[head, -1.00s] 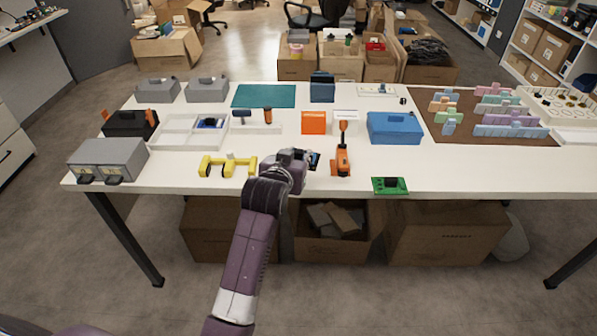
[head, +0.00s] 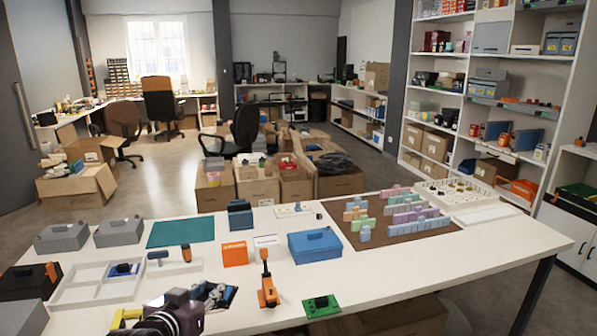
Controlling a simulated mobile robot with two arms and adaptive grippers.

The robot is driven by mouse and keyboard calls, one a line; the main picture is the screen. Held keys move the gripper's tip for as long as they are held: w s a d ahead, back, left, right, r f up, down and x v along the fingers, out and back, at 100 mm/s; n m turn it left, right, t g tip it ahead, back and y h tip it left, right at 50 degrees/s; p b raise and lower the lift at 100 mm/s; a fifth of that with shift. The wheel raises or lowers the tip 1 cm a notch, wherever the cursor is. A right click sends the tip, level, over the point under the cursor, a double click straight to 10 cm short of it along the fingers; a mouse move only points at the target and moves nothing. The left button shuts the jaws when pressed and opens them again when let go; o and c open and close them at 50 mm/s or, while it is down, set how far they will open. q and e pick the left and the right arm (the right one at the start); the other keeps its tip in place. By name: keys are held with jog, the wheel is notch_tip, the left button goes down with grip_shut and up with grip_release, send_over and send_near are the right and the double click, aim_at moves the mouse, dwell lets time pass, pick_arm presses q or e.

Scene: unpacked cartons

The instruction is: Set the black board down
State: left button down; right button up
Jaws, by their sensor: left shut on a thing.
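My left gripper (head: 205,295) is shut on the black board (head: 230,296) at the front of the white table (head: 400,280), low in the head view. The gripper covers part of the board. The board's dark right side shows past the fingers. I cannot tell whether the board touches the tabletop or is held just above it. My right gripper is out of view.
An orange and black tool (head: 267,292) stands just right of the board, and a green circuit board (head: 321,306) lies farther right. A white divided tray (head: 95,287) is left. A blue case (head: 315,245) stands behind. The table's front right is clear.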

pick_arm(q)
jog(key=s+d+r+m+g+h, duration=0.1)
jog(key=s+m+g+h, duration=0.4)
jog(key=s, duration=1.7)
jog(key=d+m+h, duration=0.1)
jog(key=m+h, duration=0.3)
jog(key=shift+g, duration=0.3)
jog(key=shift+w+r, duration=0.1)
